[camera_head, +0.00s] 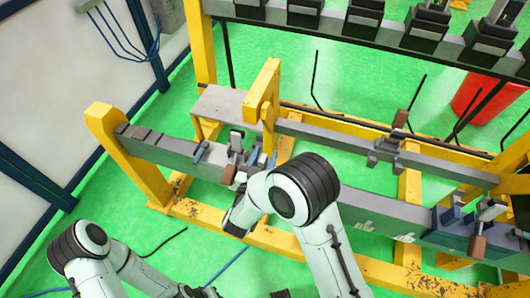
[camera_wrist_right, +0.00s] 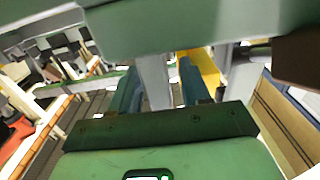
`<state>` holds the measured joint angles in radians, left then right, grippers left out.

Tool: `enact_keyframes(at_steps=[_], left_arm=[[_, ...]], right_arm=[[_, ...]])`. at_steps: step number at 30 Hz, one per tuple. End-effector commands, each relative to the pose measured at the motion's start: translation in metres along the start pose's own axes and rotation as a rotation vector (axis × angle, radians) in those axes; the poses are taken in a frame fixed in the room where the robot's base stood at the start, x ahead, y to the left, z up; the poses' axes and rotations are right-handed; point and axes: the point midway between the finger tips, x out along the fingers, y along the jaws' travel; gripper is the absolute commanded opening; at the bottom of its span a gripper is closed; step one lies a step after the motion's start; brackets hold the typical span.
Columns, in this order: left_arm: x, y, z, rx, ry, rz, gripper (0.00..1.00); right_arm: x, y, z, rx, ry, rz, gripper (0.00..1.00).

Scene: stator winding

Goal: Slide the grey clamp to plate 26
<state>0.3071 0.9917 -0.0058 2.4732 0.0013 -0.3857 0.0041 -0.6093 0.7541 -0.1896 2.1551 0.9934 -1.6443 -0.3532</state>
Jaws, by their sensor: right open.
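A grey clamp (camera_head: 238,148) with a brown-tipped handle sits on the long grey front rail (camera_head: 160,148), left of centre. A second grey clamp (camera_head: 388,150) sits on the rear rail, and another (camera_head: 484,225) stands at the right end. The plate numbers cannot be read, so I cannot tell which is plate 26. In the wrist view my right gripper (camera_wrist_right: 158,72) is open, its two blue fingers on either side of a grey upright piece. I cannot tell whether they touch it. In the head view my right wrist is beside the left clamp and partly hides the rail.
A yellow frame (camera_head: 140,165) carries the rails, with a tall yellow post (camera_head: 262,95) behind the left clamp. A dark shelf with several machines (camera_head: 425,30) is at the back. A red bin (camera_head: 482,100) stands at right.

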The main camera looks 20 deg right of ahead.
Motion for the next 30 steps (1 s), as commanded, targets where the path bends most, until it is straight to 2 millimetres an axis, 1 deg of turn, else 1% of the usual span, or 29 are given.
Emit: enact_keyframes(at_steps=[1, 4, 12, 14, 15, 16, 17, 21, 26, 30], left_arm=[[-0.002, 0.001, -0.001, 0.0, 0.001, 0.0, 0.26], [-0.002, 0.001, -0.001, 0.0, 0.001, 0.0, 0.26], [-0.002, 0.001, -0.001, 0.0, 0.001, 0.0, 0.26], [-0.002, 0.001, -0.001, 0.0, 0.001, 0.0, 0.26], [-0.002, 0.001, -0.001, 0.0, 0.001, 0.0, 0.26], [-0.002, 0.001, -0.001, 0.0, 0.001, 0.0, 0.26], [-0.002, 0.001, -0.001, 0.0, 0.001, 0.0, 0.26], [-0.001, 0.001, -0.001, 0.0, 0.001, 0.0, 0.26], [0.01, -0.005, 0.003, -0.002, -0.005, -0.002, 0.26], [0.008, -0.004, 0.003, -0.002, -0.005, -0.002, 0.26]], right_arm=[[0.004, 0.0, -0.001, 0.0, 0.001, 0.001, 0.47], [0.009, 0.0, 0.0, 0.0, 0.0, 0.0, 0.47], [0.009, 0.0, 0.0, 0.0, 0.0, -0.001, 0.47], [0.009, 0.0, 0.0, 0.0, 0.0, 0.0, 0.27], [0.009, 0.0, 0.0, 0.0, 0.0, 0.0, 0.14], [0.009, 0.0, 0.0, 0.0, 0.0, 0.0, 0.04], [0.009, 0.0, 0.0, 0.0, 0.0, 0.0, 0.0], [0.009, -0.001, 0.001, 0.001, 0.0, -0.001, 0.0], [0.008, -0.01, 0.002, 0.003, 0.001, -0.001, 0.0], [0.009, -0.01, 0.001, 0.001, 0.0, 0.0, 0.0]])
